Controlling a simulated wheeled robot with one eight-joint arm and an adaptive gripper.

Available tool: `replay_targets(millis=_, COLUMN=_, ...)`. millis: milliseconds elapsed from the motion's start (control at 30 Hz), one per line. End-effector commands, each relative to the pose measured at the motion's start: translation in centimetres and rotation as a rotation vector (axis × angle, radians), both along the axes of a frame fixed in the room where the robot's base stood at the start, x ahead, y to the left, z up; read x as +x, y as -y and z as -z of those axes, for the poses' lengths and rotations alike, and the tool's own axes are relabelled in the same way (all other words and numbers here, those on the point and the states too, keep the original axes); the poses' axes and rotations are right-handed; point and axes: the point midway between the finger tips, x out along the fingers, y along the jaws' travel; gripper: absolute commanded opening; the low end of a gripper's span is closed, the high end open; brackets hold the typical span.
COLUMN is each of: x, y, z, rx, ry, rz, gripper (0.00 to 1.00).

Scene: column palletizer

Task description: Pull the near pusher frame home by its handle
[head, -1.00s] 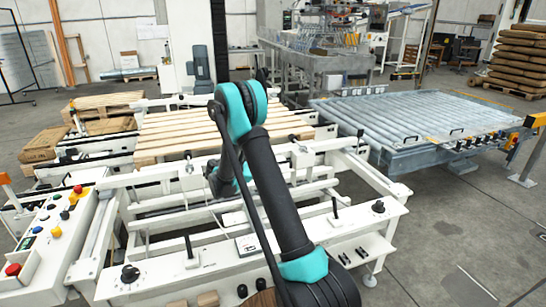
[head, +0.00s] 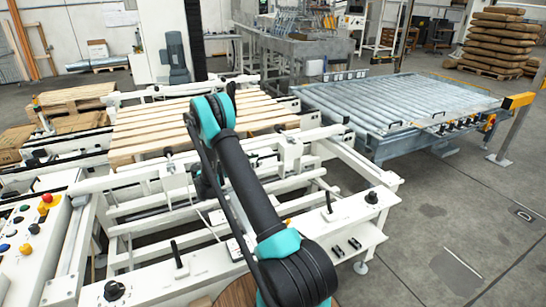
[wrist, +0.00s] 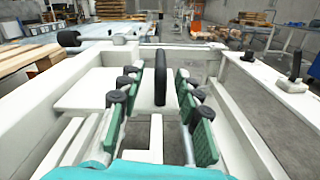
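In the wrist view a black upright handle (wrist: 160,77) stands in front of a white frame plate (wrist: 95,92), which I take to be part of the near pusher frame. My gripper (wrist: 159,82) is open, with its green-padded fingers on either side of the handle in the picture. Gaps show on both sides, and I cannot tell how deep the handle sits between the pads. In the head view the pusher frame's white bar (head: 100,182) runs across the machine, this side of the slatted wooden pallet (head: 190,118). My arm hides the handle there, and my gripper is mostly hidden.
The machine's white front rail (head: 210,262) carries black levers and knobs (head: 372,197). A control panel (head: 28,235) with coloured buttons stands at the left. A grey roller conveyor (head: 395,105) is at the back right. Open floor (head: 450,210) lies to the right.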

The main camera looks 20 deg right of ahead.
Motion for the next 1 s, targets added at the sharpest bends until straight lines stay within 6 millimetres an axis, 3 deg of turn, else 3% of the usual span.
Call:
replay_targets(millis=300, x=0.1, y=6.2, z=0.0, rx=0.001, ry=0.0, rz=0.003, gripper=0.34)
replay_targets(millis=500, x=0.3, y=8.6, z=0.0, rx=0.0, ry=0.0, rz=0.001, gripper=0.34)
replay_targets(millis=933, x=0.3, y=9.4, z=0.0, rx=0.001, ry=0.0, rz=0.0, gripper=0.34)
replay_targets(millis=1000, x=0.3, y=9.4, z=0.0, rx=0.001, ry=0.0, rz=0.0, gripper=0.26)
